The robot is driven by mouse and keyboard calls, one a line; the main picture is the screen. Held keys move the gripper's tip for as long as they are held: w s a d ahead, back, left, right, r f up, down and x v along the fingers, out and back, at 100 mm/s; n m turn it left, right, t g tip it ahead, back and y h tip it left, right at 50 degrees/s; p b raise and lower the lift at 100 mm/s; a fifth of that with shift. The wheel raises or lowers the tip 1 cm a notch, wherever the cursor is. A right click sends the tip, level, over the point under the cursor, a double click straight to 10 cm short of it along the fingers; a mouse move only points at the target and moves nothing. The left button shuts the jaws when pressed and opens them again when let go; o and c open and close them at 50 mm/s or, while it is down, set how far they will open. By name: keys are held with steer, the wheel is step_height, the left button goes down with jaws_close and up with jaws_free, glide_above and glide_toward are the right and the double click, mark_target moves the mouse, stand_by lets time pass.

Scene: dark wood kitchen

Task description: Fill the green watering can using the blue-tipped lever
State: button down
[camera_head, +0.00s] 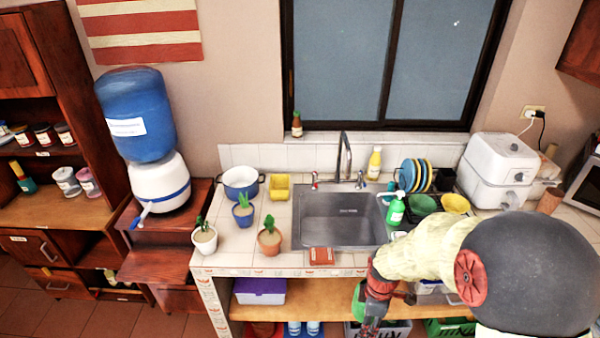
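My gripper (369,328) hangs low in front of the counter, at the bottom of the view; its fingertips are not clear. A green rounded object (358,301) shows just left of it, mostly hidden behind it. It may be the green watering can, but I cannot tell, nor whether the gripper touches it. The sink (343,217) is empty. Its tall faucet (344,150) has small levers at both sides. The right lever (361,180) looks blue-tipped and the left lever (314,181) reddish. The water dispenser (160,185) at left also has a blue-tipped spigot (136,221).
A green soap bottle (396,209), bowls (455,203) and a dish rack with plates stand right of the sink. Potted plants (269,238), a blue pot (240,181) and a red sponge-like block (321,256) are left and front.

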steer(key=w+m, duration=0.1)
steer(key=m, duration=0.1)
steer(key=w+m, duration=0.1)
steer(key=m, duration=0.1)
steer(key=shift+r, duration=0.4)
steer(key=shift+w+f+m, duration=0.1)
steer(key=shift+w+m, duration=0.2)
steer(key=shift+m, duration=0.6)
steer(key=w+m+b, duration=0.1)
steer(key=w+f+m, duration=0.1)
steer(key=m, duration=0.1)
steer(key=w+f+m+b, duration=0.1)
steer(key=shift+m+b, duration=0.3)
steer(key=shift+m, duration=0.1)
steer(key=w+f+m+b, duration=0.1)
steer(key=f+m+b, duration=0.1)
steer(key=w+f+m+b, duration=0.1)
steer(key=w+m, duration=0.1)
steer(key=shift+f+b, duration=0.35)
steer(key=shift+f, duration=0.05)
step_height(320, 180, down, 7)
steer(key=w+b, duration=0.2)
steer(key=b, duration=0.3)
steer(key=shift+a+m, duration=0.15)
steer(key=shift+m, duration=0.15)
